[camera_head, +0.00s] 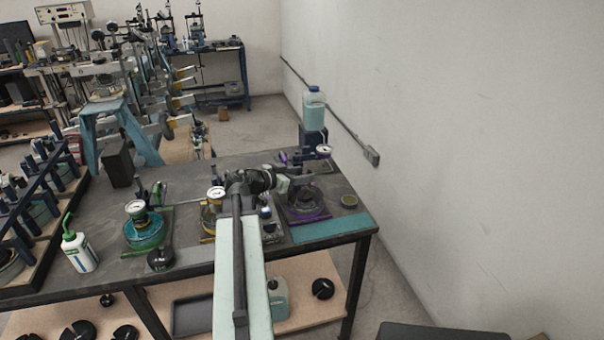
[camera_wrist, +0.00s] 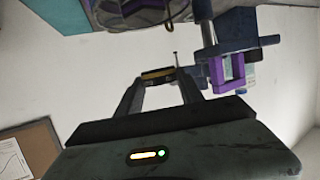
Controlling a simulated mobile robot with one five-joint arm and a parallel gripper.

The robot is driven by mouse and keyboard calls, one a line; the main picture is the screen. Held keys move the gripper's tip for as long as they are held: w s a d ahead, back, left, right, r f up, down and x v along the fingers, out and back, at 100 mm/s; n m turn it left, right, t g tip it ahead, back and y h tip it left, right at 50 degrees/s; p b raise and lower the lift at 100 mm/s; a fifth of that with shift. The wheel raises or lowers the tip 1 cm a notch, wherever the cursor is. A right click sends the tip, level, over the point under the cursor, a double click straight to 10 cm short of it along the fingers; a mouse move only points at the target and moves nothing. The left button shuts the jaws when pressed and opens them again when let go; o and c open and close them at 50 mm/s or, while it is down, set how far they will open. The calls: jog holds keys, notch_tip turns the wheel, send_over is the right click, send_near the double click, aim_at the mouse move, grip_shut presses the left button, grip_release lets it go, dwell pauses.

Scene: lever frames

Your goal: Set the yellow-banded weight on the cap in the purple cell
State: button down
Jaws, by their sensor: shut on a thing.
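In the wrist view my gripper (camera_wrist: 158,78) is shut on a dark weight with a yellow band (camera_wrist: 157,73), seen edge-on between the fingers. In the head view my gripper (camera_head: 278,183) is at the left side of the purple cell (camera_head: 306,211), the one with purple rings at the right end of the bench. Part of the purple cell (camera_wrist: 150,14) also shows at the top of the wrist view, apart from the weight. The weight is too small and covered to make out in the head view. The cap cannot be made out clearly.
A yellow-ringed cell (camera_head: 208,222) is partly behind my arm, and a green cell (camera_head: 145,232) stands left on the bench (camera_head: 185,180). Gauges stand by the cells. A bottle of pale liquid (camera_head: 314,108) stands behind the purple cell. A teal mat (camera_head: 332,228) lies in front.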

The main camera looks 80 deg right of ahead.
aim_at(301, 196)
jog(key=shift+f+b, duration=2.85)
jog(key=shift+f, duration=0.4)
jog(key=shift+f, duration=0.15)
jog(key=c, duration=0.7)
grip_release()
jog(key=shift+o, duration=0.2)
jog(key=p+v, duration=0.2)
jog(key=v, duration=0.6)
